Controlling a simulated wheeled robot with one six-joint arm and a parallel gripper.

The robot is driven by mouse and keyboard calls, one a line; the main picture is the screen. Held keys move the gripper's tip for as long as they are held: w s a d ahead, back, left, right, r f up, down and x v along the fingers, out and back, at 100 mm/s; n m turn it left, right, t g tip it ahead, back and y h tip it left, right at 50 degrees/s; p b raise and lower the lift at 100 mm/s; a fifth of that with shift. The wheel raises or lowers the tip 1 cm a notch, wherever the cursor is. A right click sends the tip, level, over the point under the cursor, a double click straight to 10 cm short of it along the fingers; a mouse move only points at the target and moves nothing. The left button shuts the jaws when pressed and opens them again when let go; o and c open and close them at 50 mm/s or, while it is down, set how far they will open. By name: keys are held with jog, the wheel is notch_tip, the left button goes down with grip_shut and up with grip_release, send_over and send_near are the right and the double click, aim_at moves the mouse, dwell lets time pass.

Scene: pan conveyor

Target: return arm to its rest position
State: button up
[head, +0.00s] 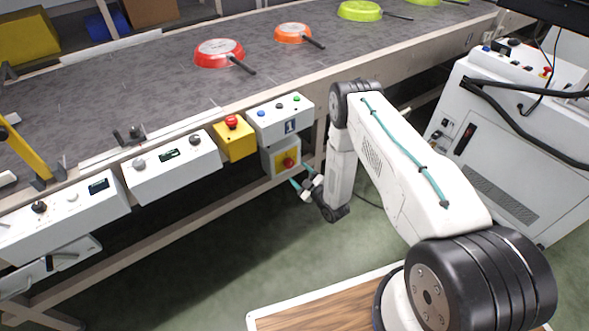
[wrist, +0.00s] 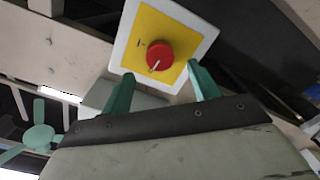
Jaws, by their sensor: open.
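My gripper (head: 303,185) hangs low at the conveyor's side, in front of a grey box with a yellow plate and a red rotary knob (head: 289,162). In the wrist view my gripper (wrist: 162,92) is open, with its two teal fingers apart. The red knob (wrist: 160,56) on its yellow plate shows just beyond and between the fingertips. I see nothing held between the fingers. Whether a fingertip touches the plate cannot be told. My arm reaches down from the right in the head view.
The conveyor belt (head: 150,85) carries a red pan (head: 219,52), an orange pan (head: 292,33) and green pans (head: 359,11). Control boxes (head: 172,167) and a yellow box with a red button (head: 234,139) line its near edge. A white cabinet (head: 500,150) stands right. Green floor lies open below.

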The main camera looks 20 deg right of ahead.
jog(key=shift+v, duration=1.15)
